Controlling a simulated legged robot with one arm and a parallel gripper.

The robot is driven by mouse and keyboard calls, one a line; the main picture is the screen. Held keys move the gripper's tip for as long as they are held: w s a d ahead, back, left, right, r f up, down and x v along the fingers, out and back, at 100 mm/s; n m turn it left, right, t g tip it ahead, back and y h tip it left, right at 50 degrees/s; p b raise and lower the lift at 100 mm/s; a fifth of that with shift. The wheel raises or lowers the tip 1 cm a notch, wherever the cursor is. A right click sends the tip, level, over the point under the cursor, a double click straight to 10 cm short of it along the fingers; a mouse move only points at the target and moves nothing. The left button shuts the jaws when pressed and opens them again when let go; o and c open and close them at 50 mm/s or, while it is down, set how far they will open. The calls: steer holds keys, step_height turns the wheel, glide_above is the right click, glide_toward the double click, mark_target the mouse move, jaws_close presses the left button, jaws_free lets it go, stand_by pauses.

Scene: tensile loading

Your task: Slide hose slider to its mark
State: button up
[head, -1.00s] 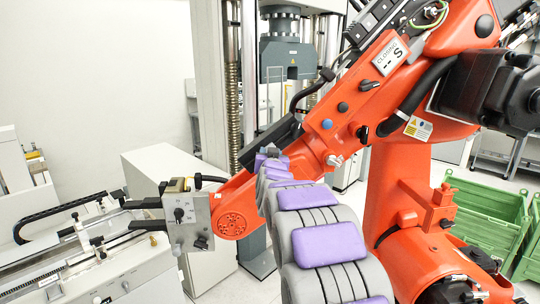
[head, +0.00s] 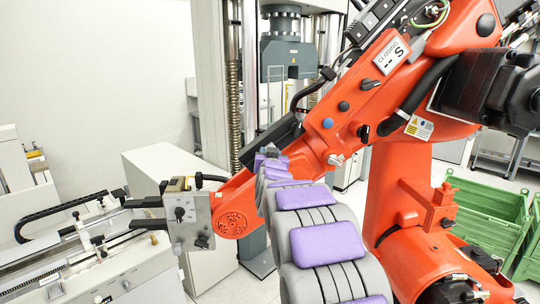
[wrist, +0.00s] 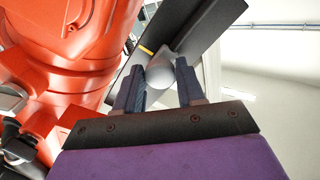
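In the wrist view my gripper (wrist: 160,88) has its two dark fingers apart. A pale grey rounded piece (wrist: 160,72), possibly the hose slider, shows between and beyond them, nearer the left finger. I cannot tell whether it touches that finger; a gap shows on the right. A black rail (wrist: 212,28) runs behind it, with a short yellow stripe (wrist: 147,49), possibly the mark, just up and left of the grey piece. In the head view my gripper (head: 268,152) is small beside the black rail (head: 272,138) on the orange arm; the slider cannot be made out there.
A large orange robot arm (head: 400,195) fills the right and reaches left to a grey clamp head (head: 188,220). A testing machine column (head: 234,80) stands behind. Green crates (head: 485,215) are at right, and a grey bench machine (head: 110,265) at lower left.

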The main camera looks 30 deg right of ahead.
steer(key=o, duration=0.4)
steer(key=shift+c, duration=0.2)
steer(key=b+v, duration=0.2)
steer(key=v, duration=1.5)
steer(key=shift+s, duration=0.15)
steer(key=shift+f, duration=0.1)
steer(key=s+a+f+n+g+y+b, duration=0.1)
steer(key=s+a+f+g+y+b, duration=0.15)
steer(key=s+a+f, duration=0.45)
steer(key=s+a+f+n+g+y+b, duration=0.2)
steer(key=f+g+b, duration=0.1)
steer(key=f, duration=0.7)
steer(key=s+a+f+n+g+y+b, duration=0.1)
steer(key=s+a+f+g+y+b, duration=0.15)
steer(key=s+a+f, duration=0.45)
steer(key=s+f+n+g+b, duration=0.1)
steer(key=s+f+g+b, duration=0.2)
steer(key=s, duration=0.9)
steer(key=s+a+f+n+g+b, duration=0.1)
steer(key=s+f+g+b, duration=0.3)
steer(key=s+f+g, duration=0.3)
steer(key=s+f, duration=0.5)
steer(key=s, duration=0.1)
steer(key=shift+a+b, duration=0.15)
steer(key=shift+b, duration=0.15)
